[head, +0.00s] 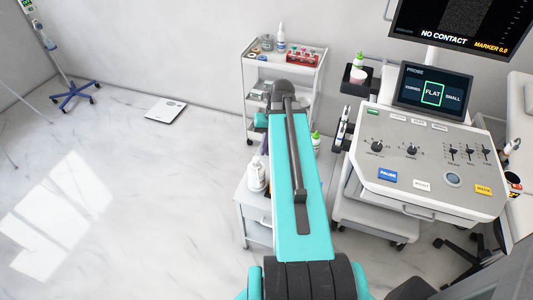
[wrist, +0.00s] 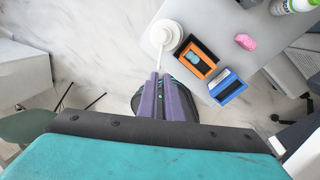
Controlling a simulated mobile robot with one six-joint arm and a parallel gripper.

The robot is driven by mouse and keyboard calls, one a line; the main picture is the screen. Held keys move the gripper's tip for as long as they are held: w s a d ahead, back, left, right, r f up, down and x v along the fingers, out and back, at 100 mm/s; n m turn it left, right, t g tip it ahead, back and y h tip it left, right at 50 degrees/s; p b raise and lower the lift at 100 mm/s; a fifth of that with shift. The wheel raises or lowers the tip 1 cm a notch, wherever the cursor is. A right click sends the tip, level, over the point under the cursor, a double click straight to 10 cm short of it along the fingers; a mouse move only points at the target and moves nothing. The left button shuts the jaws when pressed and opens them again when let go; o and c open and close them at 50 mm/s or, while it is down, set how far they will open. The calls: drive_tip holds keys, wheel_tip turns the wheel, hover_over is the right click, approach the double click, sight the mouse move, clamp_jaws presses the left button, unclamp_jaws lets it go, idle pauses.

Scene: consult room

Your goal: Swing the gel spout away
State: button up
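The gel bottle is a white pump bottle (head: 256,178) standing on a low white cabinet, just left of my arm. In the wrist view the bottle (wrist: 168,32) is seen from above at the cabinet's edge. Its thin white spout (wrist: 157,60) points down the picture toward my fingertips. My gripper (wrist: 160,76) has purple fingers close together, with the tips right at the spout's end. I cannot tell whether they touch it or whether a gap is left between them. In the head view my arm hides most of the gripper (head: 264,146).
On the cabinet top (wrist: 222,22) lie an orange-framed dark tray (wrist: 195,58), a blue item (wrist: 227,86) and a pink lump (wrist: 245,41). A green-capped bottle (head: 316,141) stands right of my arm. The ultrasound console (head: 430,165) is to the right.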

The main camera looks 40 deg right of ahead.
drive_tip(key=a+f+n, duration=0.3)
drive_tip(key=f, duration=0.1)
drive_tip(key=a+f+n+g+b, duration=0.1)
drive_tip(key=a+f+n, duration=0.2)
drive_tip(key=f+n, duration=0.1)
drive_tip(key=a+f+n+g, duration=0.1)
drive_tip(key=a+f+n, duration=0.2)
drive_tip(key=a+f, duration=0.1)
drive_tip(key=shift+f+n+b, duration=0.3)
drive_tip(key=shift+b, duration=0.05)
clamp_jaws()
drive_tip(key=s+a+f+n+g+b, duration=0.1)
drive_tip(key=s+a+f+n, duration=0.5)
drive_tip(key=f+n, duration=0.3)
drive_tip(key=s+a+f+n+g+h+b, duration=0.1)
drive_tip(key=s+a+f+n+g, duration=0.1)
drive_tip(key=s+a+f+n, duration=0.5)
drive_tip(key=s+a+f+n+g+b, duration=0.2)
drive_tip(key=s+a+f+n, duration=0.4)
drive_tip(key=f+n, duration=0.5)
drive_tip(key=a+n, duration=0.2)
drive_tip(key=n, duration=0.3)
drive_tip(key=shift+s+f+h, duration=0.25)
drive_tip(key=shift+h, duration=0.15)
drive_tip(key=shift+a, duration=0.15)
